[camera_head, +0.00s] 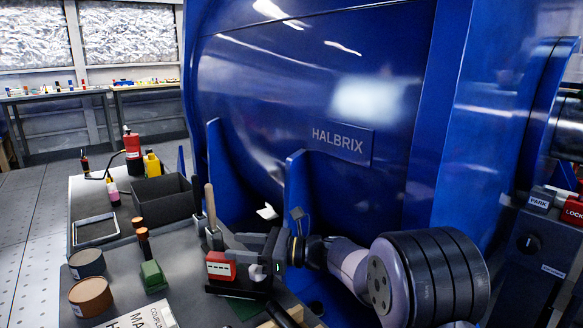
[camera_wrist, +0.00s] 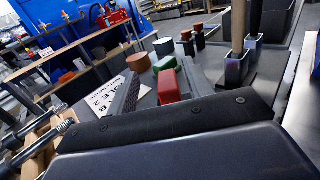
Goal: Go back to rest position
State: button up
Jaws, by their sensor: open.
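My gripper (camera_head: 236,252) is at the right end of the bench top, its fingers pointing left in the head view. In the wrist view my gripper (camera_wrist: 158,85) has its two grey fingers apart. A red block (camera_wrist: 168,88) lies between or just beyond them. In the head view this red block (camera_head: 220,266) has a white label and sits at the fingertips. I cannot tell whether a finger touches it. My arm reaches in from the right, low in front of the blue motor housing (camera_head: 300,90).
Wooden-handled tools (camera_head: 212,215) stand upright in holders close behind my gripper. A green block (camera_head: 152,276), two round tins (camera_head: 90,297), a lettered sheet (camera_head: 140,318) and a dark open bin (camera_head: 162,200) occupy the bench. Blue ribs (camera_head: 297,190) of the housing rise behind.

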jog(key=shift+r, duration=0.3)
